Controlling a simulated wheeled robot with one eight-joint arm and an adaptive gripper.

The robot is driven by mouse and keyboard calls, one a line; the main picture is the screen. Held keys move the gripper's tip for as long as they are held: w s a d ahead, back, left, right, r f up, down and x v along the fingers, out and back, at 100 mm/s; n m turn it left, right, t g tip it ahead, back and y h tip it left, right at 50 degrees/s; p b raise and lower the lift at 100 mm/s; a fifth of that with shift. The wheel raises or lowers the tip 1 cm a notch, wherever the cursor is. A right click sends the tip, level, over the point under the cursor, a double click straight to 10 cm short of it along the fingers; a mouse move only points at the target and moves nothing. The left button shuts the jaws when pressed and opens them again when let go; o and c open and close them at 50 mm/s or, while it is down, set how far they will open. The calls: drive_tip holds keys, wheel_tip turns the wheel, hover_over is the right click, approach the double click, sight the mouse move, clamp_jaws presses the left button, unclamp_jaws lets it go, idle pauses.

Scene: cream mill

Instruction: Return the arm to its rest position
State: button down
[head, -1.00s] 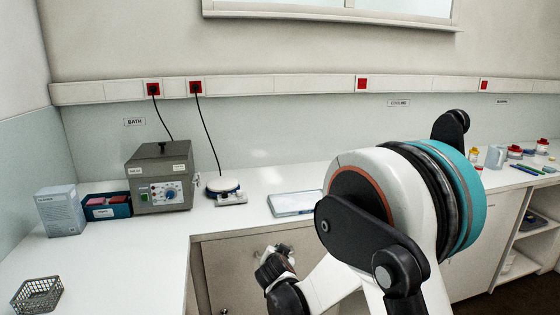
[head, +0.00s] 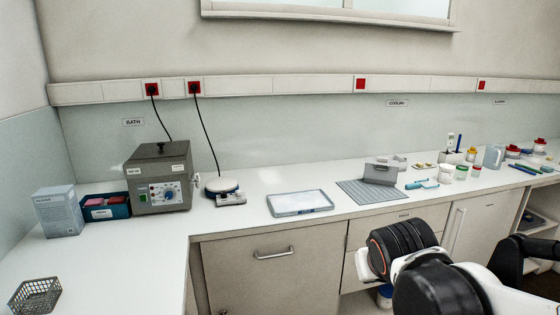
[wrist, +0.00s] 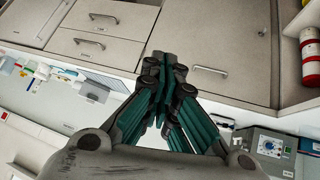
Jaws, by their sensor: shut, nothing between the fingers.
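My gripper (wrist: 163,64) shows in the wrist view with its dark and teal fingers drawn together, and nothing is between them. It hangs clear of the bench, with drawer and cabinet fronts behind its tips. In the head view my folded arm fills the lower right, in front of the cabinets. The fingers cannot be made out there.
The white bench (head: 255,213) carries a water bath (head: 160,178), a round white-topped device (head: 222,186), a shallow tray (head: 300,203), a grey ribbed mat (head: 375,192) and a wire basket (head: 36,296).

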drive_tip(key=s+f+y+b, duration=0.1)
drive_tip(key=s+f, duration=0.2)
drive_tip(key=s, duration=1.2)
drive_tip(key=shift+a+f+m+g+b, duration=0.2)
drive_tip(key=shift+a+m+g+b, duration=0.15)
drive_tip(key=shift+m+g, duration=0.05)
